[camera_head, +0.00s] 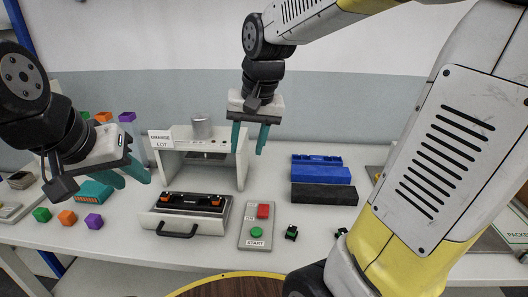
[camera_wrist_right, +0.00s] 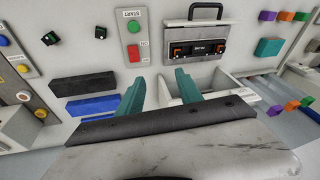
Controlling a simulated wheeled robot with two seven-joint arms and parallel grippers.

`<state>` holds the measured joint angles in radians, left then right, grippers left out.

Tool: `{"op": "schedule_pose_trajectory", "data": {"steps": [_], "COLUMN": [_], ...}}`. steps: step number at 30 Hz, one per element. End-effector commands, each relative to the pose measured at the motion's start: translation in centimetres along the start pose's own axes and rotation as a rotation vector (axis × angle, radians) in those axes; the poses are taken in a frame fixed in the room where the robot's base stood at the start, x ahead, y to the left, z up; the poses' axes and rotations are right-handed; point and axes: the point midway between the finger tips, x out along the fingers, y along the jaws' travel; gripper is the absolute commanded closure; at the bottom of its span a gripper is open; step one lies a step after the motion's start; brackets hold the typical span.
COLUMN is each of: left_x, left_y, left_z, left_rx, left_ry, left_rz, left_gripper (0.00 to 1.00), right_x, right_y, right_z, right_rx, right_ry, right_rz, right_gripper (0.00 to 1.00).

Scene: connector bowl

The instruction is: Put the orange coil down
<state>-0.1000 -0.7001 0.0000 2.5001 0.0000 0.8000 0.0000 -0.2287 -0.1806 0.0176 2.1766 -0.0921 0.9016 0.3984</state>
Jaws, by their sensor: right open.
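No orange coil is clearly identifiable. Orange pieces show at both ends of a dark block (camera_head: 190,202) in the pulled-out drawer (camera_head: 147,222) of a white press, labelled ORANGE LOT. The block also shows in the right wrist view (camera_wrist_right: 197,49). A small orange cube (camera_head: 67,217) sits on the table at left, between a green and a purple one. My right gripper (camera_head: 247,150) is open and empty, above the table beside the press. My left gripper (camera_head: 136,182) is at left, fingers apart, with nothing seen between them, near a teal box (camera_head: 95,193).
A panel with a red and a green START button (camera_head: 257,226) lies right of the drawer. Colored blocks (camera_head: 103,117) stand at back left.

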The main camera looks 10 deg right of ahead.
Motion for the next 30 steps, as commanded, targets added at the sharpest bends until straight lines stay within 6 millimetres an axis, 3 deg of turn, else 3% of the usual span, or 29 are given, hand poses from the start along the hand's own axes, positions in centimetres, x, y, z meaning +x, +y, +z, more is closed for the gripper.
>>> {"op": "schedule_pose_trajectory", "data": {"steps": [1, 4, 12, 30], "left_x": [0.0, 0.0, 0.0, 0.0], "left_y": [0.0, 0.0, 0.0, 0.0], "left_z": [0.0, 0.0, 0.0, 0.0], "left_rx": [0.000, 0.000, 0.000, 0.000], "left_ry": [0.000, 0.000, 0.000, 0.000], "left_rz": [0.000, 0.000, 0.000, 0.000], "left_gripper": [0.64, 0.64, 0.64, 0.64], "right_x": [-1.5, -3.3, -5.0, -5.1], "right_y": [1.2, 3.0, 5.3, 5.6], "right_z": [1.4, 3.9, 8.4, 8.9], "right_rx": [-0.019, -0.073, -0.175, -0.192], "right_ry": [0.046, 0.122, 0.264, 0.282], "right_rz": [-0.019, -0.045, -0.067, -0.067], "right_gripper": [0.57, 0.57, 0.57, 0.57]}}
